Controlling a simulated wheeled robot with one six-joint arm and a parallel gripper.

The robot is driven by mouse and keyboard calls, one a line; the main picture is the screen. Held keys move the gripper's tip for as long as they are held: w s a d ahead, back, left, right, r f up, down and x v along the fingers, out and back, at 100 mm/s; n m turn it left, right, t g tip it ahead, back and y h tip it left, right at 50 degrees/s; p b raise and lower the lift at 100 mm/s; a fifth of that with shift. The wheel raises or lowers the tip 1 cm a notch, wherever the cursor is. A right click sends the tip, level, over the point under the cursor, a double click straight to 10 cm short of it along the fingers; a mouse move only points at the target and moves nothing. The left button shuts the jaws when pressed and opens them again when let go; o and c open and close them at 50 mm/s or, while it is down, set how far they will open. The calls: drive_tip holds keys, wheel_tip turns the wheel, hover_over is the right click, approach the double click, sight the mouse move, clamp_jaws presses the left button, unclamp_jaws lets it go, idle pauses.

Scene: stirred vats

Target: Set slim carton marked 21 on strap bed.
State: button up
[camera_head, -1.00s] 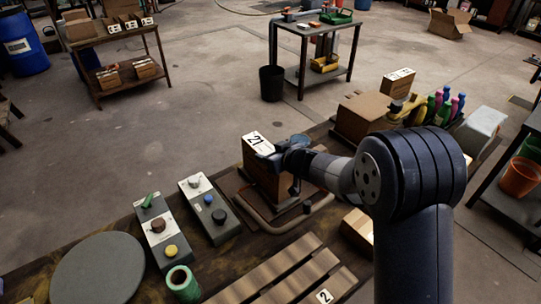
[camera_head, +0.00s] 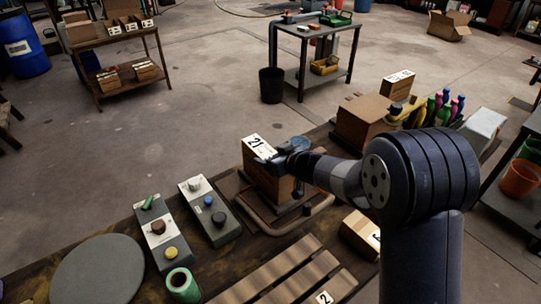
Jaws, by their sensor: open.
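The slim carton marked 21 (camera_head: 262,172) is brown with a white label on top. It stands upright in the middle of the bench, on or just above a low dark plate ringed by a reddish-brown bent tube (camera_head: 292,230). This framed plate looks like the strap bed, though no label on it can be read. My gripper (camera_head: 278,155) is at the carton's upper right edge, with its jaws open around or against the top. The far jaw and any contact are partly hidden. The carton's underside is hidden, so I cannot tell if it rests fully.
Two control boxes (camera_head: 208,211) with knobs stand left of the framed plate. A round grey disc (camera_head: 97,271), a green roll (camera_head: 182,284) and a slatted wooden rack (camera_head: 285,281) lie in front. Cartons, including a larger brown box (camera_head: 362,120), and coloured bottles stand behind my arm.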

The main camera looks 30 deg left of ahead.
drive_tip(key=v, duration=1)
drive_tip(key=shift+d+p, duration=0.2)
drive_tip(key=shift+p, duration=0.25)
